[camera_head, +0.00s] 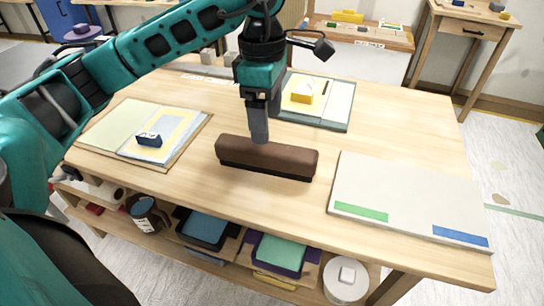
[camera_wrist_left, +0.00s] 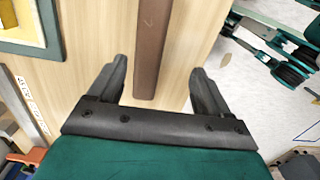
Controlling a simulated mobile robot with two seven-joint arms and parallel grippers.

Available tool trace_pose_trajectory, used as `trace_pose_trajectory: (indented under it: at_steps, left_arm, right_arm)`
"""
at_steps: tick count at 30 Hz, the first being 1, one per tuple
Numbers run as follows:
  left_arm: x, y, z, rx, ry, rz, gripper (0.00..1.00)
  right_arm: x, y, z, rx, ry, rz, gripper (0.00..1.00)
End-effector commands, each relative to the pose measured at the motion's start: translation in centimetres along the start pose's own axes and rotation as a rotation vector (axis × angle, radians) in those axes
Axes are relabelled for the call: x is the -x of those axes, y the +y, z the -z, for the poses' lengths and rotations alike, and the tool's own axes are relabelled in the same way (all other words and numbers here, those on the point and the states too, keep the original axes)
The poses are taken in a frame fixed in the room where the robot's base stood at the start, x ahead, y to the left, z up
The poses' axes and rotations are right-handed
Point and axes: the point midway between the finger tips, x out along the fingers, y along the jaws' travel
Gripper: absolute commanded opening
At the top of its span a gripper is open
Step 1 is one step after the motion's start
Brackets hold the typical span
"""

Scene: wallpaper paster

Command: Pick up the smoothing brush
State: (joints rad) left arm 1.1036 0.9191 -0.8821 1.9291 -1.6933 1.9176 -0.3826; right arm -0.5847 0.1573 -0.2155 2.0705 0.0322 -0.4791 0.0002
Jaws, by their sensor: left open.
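The smoothing brush, a long brown block with a dark lower edge (camera_head: 285,158), lies on the wooden table near its middle. My left gripper (camera_head: 260,138) points down over the brush, and its fingers overlap the brush's top edge in the head view. In the left wrist view the open fingers (camera_wrist_left: 160,68) stand apart on either side of the brown brush (camera_wrist_left: 151,45), with gaps on both sides. The brush does not look gripped. Whether a fingertip touches it cannot be told. My right gripper is not in view.
A pale board (camera_head: 400,190) with green and blue strips lies right of the brush. A board with a dark blue block (camera_head: 148,139) is at left. A tray with a yellow block (camera_head: 302,92) lies behind. Bare tabletop (camera_head: 215,205) is in front.

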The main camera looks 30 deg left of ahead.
Motion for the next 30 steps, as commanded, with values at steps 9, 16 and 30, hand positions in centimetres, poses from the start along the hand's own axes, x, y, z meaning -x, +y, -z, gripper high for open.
trace_pose_trajectory:
  at_steps: [9, 16, 30]
  left_arm:
    - [-4.1, 0.6, 1.3, 0.011, 0.049, -0.024, 0.79]
    - [-6.9, 0.8, 1.4, 0.01, 0.045, -0.027, 0.79]
    - [-12.0, 1.5, 1.3, 0.01, 0.044, -0.024, 0.79]
  right_arm:
    - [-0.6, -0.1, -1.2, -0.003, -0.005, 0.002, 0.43]
    - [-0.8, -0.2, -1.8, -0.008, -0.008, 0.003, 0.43]
    - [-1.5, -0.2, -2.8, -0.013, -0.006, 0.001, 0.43]
